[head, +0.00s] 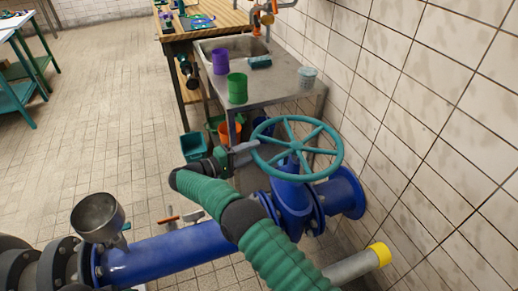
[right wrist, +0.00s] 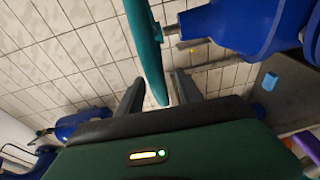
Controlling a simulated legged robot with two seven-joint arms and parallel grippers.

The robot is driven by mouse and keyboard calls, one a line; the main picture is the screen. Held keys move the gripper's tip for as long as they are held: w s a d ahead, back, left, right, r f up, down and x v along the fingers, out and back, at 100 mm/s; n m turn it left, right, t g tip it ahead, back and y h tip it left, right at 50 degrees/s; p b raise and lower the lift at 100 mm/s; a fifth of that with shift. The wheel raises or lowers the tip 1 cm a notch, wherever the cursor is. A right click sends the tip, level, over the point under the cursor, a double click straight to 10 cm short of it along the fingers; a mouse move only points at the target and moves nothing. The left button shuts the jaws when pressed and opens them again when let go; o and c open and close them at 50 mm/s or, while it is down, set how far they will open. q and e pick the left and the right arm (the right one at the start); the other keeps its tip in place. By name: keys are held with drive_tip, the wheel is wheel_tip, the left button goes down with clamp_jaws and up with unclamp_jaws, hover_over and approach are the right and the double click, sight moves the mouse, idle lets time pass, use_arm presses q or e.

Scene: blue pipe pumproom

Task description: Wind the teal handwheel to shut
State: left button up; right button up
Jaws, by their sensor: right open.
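The teal handwheel (head: 297,146) sits on top of a blue valve (head: 292,198), its spokes and most of its rim in plain view. My right gripper (head: 246,151) is at the left side of the rim, with its arm reaching up from below. In the right wrist view the edge-on teal rim (right wrist: 146,48) comes down between the two open fingers of my right gripper (right wrist: 158,82). Gaps show on both sides of the rim, and I see no clamping. My left gripper is in neither view.
A blue pipe (head: 170,254) with a grey funnel (head: 97,216) runs left from the valve. A yellow-ended pipe (head: 378,256) is at lower right. The tiled wall (head: 420,130) stands close on the right. Behind is a steel sink counter (head: 275,93) with cups. Open floor lies left.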

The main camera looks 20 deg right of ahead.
drive_tip(key=s+a, duration=0.1)
drive_tip(key=a, duration=0.7)
drive_tip(key=shift+s+a+r+b, duration=0.2)
drive_tip(key=shift+s+b, duration=0.05)
drive_tip(key=shift+b, duration=0.15)
